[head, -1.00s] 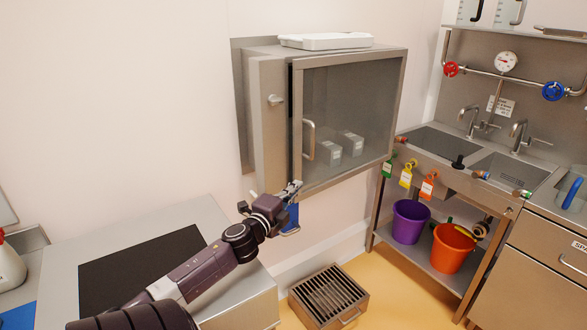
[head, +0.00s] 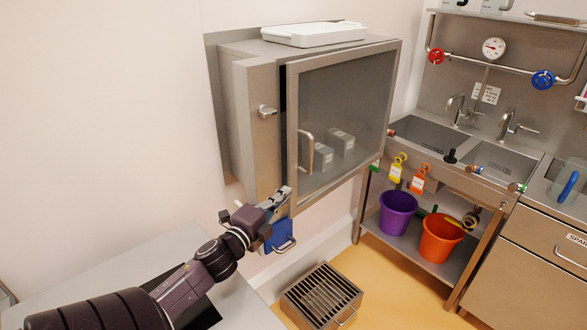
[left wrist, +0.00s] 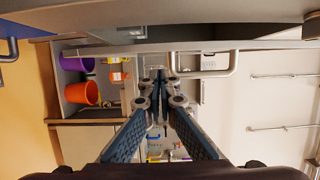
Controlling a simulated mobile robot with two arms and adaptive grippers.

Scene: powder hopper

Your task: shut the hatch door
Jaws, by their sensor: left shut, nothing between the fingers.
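The hatch door (head: 350,105) is a framed, see-through panel on the front of a steel wall cabinet (head: 226,110). It stands slightly ajar, with a dark gap along its left edge. Its bar handle (head: 305,152) is on the left side of the frame. A small latch (head: 266,111) sits on the cabinet front left of the gap. My left gripper (head: 284,193) is shut and empty at the door's lower left corner; I cannot tell if it touches. The left wrist view shows its closed fingers (left wrist: 155,88) beside the door handle (left wrist: 205,70). My right gripper is out of view.
A white tray (head: 313,34) lies on top of the cabinet. A blue object (head: 276,237) with a handle is below my left gripper. A slatted metal box (head: 320,296) stands on the floor. The sink unit (head: 440,185) with purple and orange buckets is at right.

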